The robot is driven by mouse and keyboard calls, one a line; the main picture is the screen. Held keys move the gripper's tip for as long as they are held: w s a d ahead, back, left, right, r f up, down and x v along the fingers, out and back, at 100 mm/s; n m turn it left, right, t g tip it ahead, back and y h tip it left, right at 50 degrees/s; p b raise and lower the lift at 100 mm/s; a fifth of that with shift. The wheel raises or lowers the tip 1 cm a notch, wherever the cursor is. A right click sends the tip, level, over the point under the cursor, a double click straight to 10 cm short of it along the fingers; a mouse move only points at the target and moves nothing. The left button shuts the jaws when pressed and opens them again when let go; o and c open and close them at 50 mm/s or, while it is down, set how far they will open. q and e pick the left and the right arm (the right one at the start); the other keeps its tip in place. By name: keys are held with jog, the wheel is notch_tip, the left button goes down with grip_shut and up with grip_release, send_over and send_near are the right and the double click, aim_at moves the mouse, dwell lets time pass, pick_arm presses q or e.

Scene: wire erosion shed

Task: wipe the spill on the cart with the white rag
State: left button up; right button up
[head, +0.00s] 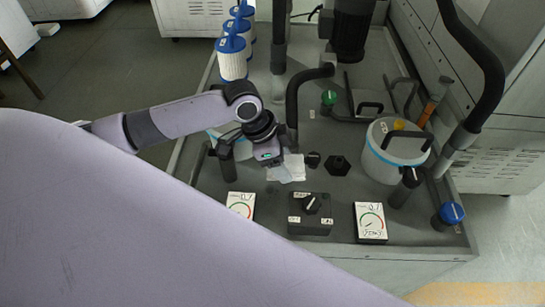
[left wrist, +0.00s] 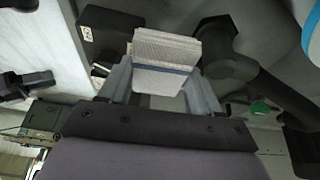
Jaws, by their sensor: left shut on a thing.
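The white rag (head: 293,166) shows in the head view just below my left gripper (head: 270,157), low over the cart top (head: 335,195). In the left wrist view the folded pale rag (left wrist: 166,48) sits between the two fingers of my left gripper (left wrist: 162,82), which is shut on it. I cannot tell whether the rag touches the cart. A pale bluish patch shows partly behind my left arm; I cannot tell whether it is the spill. No other spill is clear, and the gripper and rag hide the surface under them. My right gripper is not in view.
A black box with a knob (head: 310,213) stands between two dial meters (head: 370,222) (head: 241,204) near the cart's front. A black hex part (head: 338,165) lies right of the rag. A whitish bucket (head: 393,153), black pipes and blue-topped filters (head: 232,60) stand around the cart.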

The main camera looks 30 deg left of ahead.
pick_arm(q)
jog(key=shift+s+a+f+m, duration=0.15)
jog(key=shift+a+f+m, duration=0.3)
jog(key=shift+a, duration=0.4)
jog(key=shift+s+a+f, duration=0.1)
jog(key=shift+a+f, duration=0.2)
jog(key=shift+f, duration=0.15)
jog(key=shift+f+b, duration=0.3)
jog(key=shift+b, duration=0.1)
jog(key=b, duration=0.5)
send_over(278, 189)
jog(key=a, duration=0.1)
jog(key=f, duration=0.4)
jog(key=shift+s+a+f, duration=0.1)
jog(key=shift+s+a, duration=0.05)
jog(key=shift+s, duration=0.1)
jog(key=shift+f+b, duration=0.45)
jog(key=shift+b, duration=0.4)
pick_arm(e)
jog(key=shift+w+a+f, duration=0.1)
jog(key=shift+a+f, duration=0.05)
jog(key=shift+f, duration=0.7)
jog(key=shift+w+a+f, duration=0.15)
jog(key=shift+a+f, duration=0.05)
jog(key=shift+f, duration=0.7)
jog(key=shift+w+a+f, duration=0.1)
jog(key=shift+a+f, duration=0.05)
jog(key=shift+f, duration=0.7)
